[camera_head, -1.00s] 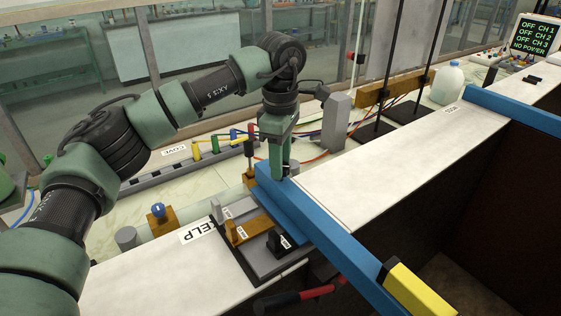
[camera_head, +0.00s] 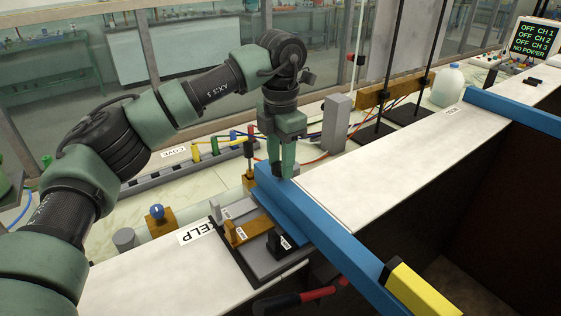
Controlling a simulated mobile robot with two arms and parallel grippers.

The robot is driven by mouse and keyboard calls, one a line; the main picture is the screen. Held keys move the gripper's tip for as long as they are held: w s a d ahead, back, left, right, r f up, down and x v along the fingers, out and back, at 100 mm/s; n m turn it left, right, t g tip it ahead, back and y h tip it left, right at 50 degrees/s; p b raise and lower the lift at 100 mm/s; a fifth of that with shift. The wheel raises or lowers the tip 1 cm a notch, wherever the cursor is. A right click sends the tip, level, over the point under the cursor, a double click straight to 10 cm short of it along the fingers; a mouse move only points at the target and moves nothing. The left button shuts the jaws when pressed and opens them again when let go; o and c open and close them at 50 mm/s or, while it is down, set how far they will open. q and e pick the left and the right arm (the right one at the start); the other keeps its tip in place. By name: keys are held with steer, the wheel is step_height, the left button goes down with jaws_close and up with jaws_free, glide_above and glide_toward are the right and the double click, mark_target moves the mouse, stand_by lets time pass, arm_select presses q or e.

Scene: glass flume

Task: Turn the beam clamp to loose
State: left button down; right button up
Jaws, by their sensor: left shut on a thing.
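I cannot read the clamp's setting. My right gripper is not in view.
A black block (camera_head: 279,243) and a brass block (camera_head: 249,229) sit beside the beam. Coloured cables, a grey post (camera_head: 336,122) and a white jug (camera_head: 447,86) stand behind. The white ledge (camera_head: 390,160) at right is mostly clear.

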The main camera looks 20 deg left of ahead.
arm_select(q)
steer(key=n+b, duration=0.1)
steer(key=n, duration=0.6)
steer(key=shift+r, duration=0.1)
steer(key=n, duration=0.4)
steer(key=shift+n+b, duration=0.3)
steer(key=shift+n, duration=1.6)
steer(key=shift+r, duration=0.1)
steer(key=c, duration=0.9)
jaws_free()
steer(key=shift+w, duration=0.1)
steer(key=shift+b, duration=0.3)
